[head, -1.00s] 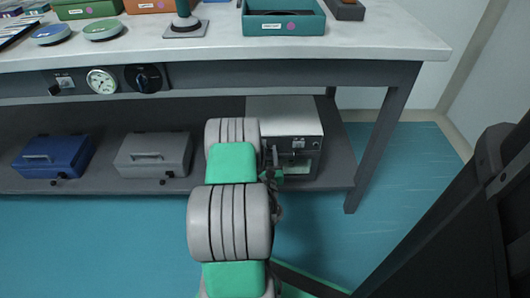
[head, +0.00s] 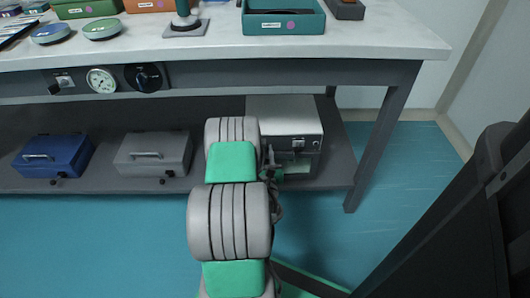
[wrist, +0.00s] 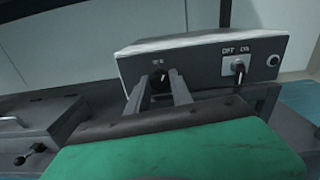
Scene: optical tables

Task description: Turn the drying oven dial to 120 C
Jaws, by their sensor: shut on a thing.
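The drying oven appears to be the grey box (head: 285,118) on the lower shelf; its front panel (wrist: 200,70) fills the middle of the wrist view. My gripper (wrist: 160,92) is at the left part of that panel, with its two fingers on either side of a small dark dial (wrist: 158,79). It is shut on the dial. Small markings show above the dial, but they are too small to read, and so is the setting. In the head view my arm hides the dial and most of the gripper.
An OFF/ON switch (wrist: 238,69) and a small round fitting (wrist: 273,61) are right of the dial. A grey case (head: 153,152) and a blue case (head: 54,156) stand left on the shelf. The table leg (head: 383,135) is at the right. A gauge (head: 101,80) is on the table's front.

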